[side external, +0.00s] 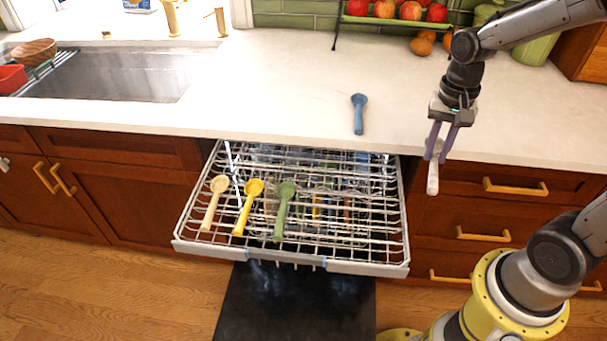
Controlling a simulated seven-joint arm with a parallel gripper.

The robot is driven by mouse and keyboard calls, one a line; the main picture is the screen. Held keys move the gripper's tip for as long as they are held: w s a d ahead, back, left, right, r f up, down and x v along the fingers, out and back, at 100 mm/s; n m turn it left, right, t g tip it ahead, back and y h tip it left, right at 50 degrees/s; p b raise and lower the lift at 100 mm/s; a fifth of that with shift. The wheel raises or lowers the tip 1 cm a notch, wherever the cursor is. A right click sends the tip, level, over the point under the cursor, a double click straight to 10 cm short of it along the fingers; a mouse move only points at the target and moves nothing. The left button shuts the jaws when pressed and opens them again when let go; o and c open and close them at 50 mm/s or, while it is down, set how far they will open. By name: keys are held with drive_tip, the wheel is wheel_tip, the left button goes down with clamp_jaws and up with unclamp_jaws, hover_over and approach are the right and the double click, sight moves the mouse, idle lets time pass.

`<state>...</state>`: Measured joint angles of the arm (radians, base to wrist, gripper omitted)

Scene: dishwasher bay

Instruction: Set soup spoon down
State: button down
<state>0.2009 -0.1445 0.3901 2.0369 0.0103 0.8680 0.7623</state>
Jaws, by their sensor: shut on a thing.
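My gripper (438,152) points down at the counter's front edge, to the right of the pulled-out dishwasher rack. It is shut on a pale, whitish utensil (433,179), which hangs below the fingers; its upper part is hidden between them. I cannot tell its exact shape. A blue spoon (359,114) lies on the counter to the left of my gripper. A cream spoon (214,203), a yellow spoon (248,207) and a green spoon (284,210) lie side by side on the left part of the upper rack (371,266).
The white counter (270,85) is mostly clear around the blue spoon. A sink (110,77) is at the left. A fruit stand (395,20) with red apples stands at the back. The open dishwasher door (300,300) lies below the rack. Drawers (510,210) are at the right.

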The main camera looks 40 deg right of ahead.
sight(433, 181)
drive_tip(key=shift+n, duration=0.9)
drive_tip(key=s+a+f, duration=0.1)
drive_tip(key=a, duration=0.1)
drive_tip(key=s+a+f, duration=0.1)
drive_tip(key=s, duration=0.1)
drive_tip(key=s+a+f, duration=0.1)
drive_tip(key=a, duration=0.1)
drive_tip(key=shift+s+a+f, duration=0.15)
drive_tip(key=shift+s+a, duration=0.1)
drive_tip(key=shift+a, duration=0.35)
drive_tip(key=shift+w+a, duration=0.15)
drive_tip(key=w+f, duration=0.2)
drive_tip(key=w, duration=0.2)
drive_tip(key=w+f, duration=0.3)
drive_tip(key=w, duration=0.1)
drive_tip(key=w+f, duration=0.3)
drive_tip(key=w, duration=0.1)
drive_tip(key=shift+w+a+f, duration=0.2)
drive_tip(key=shift+a+f, duration=0.05)
drive_tip(key=shift+a, duration=0.05)
drive_tip(key=shift+w+f, duration=0.55)
drive_tip(key=shift+f, duration=0.05)
drive_tip(key=shift+w+f, duration=0.1)
drive_tip(key=shift+f, duration=1.5)
drive_tip(key=shift+f, duration=0.1)
